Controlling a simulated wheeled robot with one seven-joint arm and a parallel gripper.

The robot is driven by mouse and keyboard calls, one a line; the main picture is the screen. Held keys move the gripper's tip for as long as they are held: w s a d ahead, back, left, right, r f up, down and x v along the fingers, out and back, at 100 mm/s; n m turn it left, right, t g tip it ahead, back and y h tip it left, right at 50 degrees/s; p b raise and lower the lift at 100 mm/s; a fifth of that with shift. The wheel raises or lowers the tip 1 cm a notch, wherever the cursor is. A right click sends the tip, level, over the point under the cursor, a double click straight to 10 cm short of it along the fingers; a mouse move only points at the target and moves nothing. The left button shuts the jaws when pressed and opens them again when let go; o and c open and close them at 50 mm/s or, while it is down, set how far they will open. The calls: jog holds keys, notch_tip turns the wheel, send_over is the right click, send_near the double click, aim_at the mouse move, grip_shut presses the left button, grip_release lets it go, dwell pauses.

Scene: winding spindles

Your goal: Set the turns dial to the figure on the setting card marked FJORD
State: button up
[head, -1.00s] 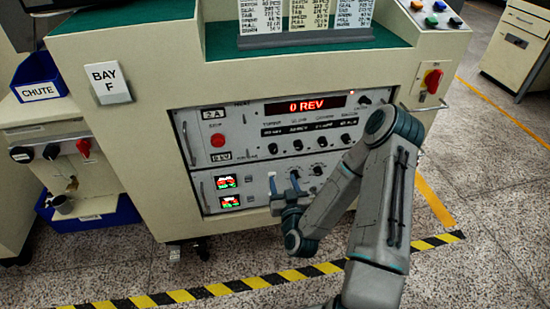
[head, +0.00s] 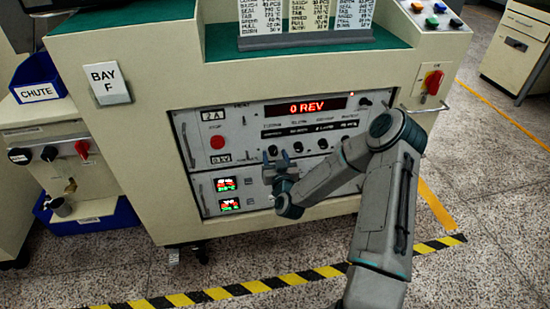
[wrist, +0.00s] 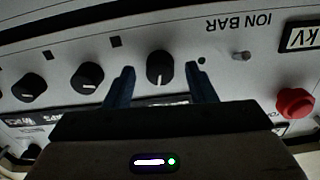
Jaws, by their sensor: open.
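The display (head: 306,106) reads 0 REV in red. Below it is a row of black knobs on the white panel (head: 240,130), with labels too small to read, so I cannot tell which is the turns dial. Setting cards (head: 305,15) stand in a grey holder on top; their upper parts are cut off and no FJORD mark shows. My gripper (head: 277,157) is open at the left end of the knob row. In the wrist view, which is upside down, my gripper (wrist: 160,72) has a finger on each side of a black knob (wrist: 160,67), with gaps.
A red button (head: 217,142) sits left of the knobs; it also shows in the wrist view (wrist: 295,102). Two more knobs lie left in the wrist view, one beside the finger (wrist: 87,77). A lower unit has two small screens (head: 226,184). A red rotary switch (head: 432,80) is at right.

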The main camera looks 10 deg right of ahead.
jog(key=shift+c, duration=0.2)
jog(key=c, duration=0.9)
jog(key=shift+m, duration=0.3)
jog(key=m+b, duration=0.2)
jog(key=m, duration=0.3)
jog(key=shift+f+m, duration=0.1)
jog(key=shift+m, duration=0.3)
jog(key=m+b, duration=0.1)
jog(key=m, duration=0.4)
jog(key=shift+b, duration=0.3)
jog(key=shift+m, duration=0.4)
jog(key=o, duration=0.9)
